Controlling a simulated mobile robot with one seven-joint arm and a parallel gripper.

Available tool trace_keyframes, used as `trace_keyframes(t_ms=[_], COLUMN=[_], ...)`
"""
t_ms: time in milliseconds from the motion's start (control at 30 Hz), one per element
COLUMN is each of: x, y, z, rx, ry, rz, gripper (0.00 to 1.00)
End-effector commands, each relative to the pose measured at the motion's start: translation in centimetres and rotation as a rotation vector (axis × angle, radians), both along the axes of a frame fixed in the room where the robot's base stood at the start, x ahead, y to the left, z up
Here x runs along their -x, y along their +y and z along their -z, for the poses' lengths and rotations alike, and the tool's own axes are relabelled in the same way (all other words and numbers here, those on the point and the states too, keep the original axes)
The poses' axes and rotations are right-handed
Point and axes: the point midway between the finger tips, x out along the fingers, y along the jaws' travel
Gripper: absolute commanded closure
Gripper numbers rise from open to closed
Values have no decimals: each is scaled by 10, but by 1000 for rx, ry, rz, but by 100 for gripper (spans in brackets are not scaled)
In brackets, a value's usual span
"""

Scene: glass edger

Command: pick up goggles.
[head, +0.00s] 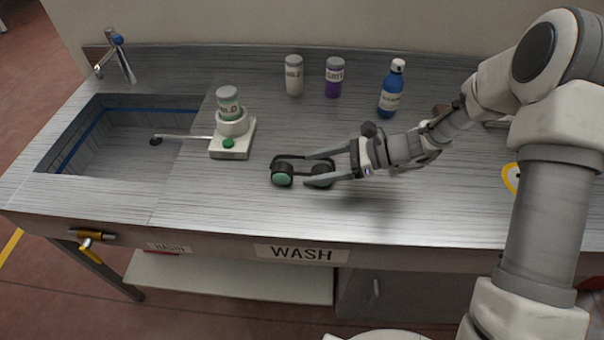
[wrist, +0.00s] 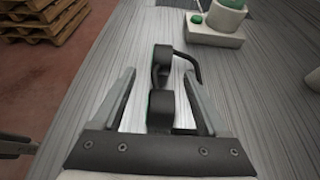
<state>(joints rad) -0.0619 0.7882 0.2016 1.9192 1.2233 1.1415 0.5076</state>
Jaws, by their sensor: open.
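The goggles (head: 283,178) are dark with green lenses and lie on the metal counter (head: 420,215), near its front edge. My gripper (head: 320,168) is open and reaches in from the right, with its fingers around the right part of the goggles. In the wrist view the goggles (wrist: 161,75) extend forward from between the two fingers of my gripper (wrist: 160,85), with one lens part between them and the other beyond the tips. I cannot tell whether the fingers touch the goggles.
A white device (head: 232,145) with a green button and a jar on it stands behind-left of the goggles, beside the sink (head: 110,140). A white bottle (head: 294,76), a purple bottle (head: 334,78) and a blue bottle (head: 391,90) stand at the back. The front counter is clear.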

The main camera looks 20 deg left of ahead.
Motion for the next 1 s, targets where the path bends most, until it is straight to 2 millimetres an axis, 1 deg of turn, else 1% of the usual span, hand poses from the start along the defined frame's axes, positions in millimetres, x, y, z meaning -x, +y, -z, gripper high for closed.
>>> trace_keyframes(t_ms=[100, 233, 300, 467, 500, 667, 800, 867, 900, 933, 1000], x=[5, 10, 10, 10, 10, 10, 10, 10, 10, 10, 10], y=[16, 32, 36, 36, 36, 36, 35, 35, 35, 35, 35], z=[11, 17, 19, 19, 18, 18, 18, 18, 18, 18, 18], rx=[0, 0, 0, 0, 0, 0, 0, 0, 0, 0, 0], ry=[1, 0, 0, -1, -1, -1, -1, -1, -1, -1, -1], rz=[-4, -3, -2, 0, 0, 0, 0, 0, 0, 0, 0], gripper=[24, 24, 24, 24, 26, 54, 80, 90, 98, 100, 100])
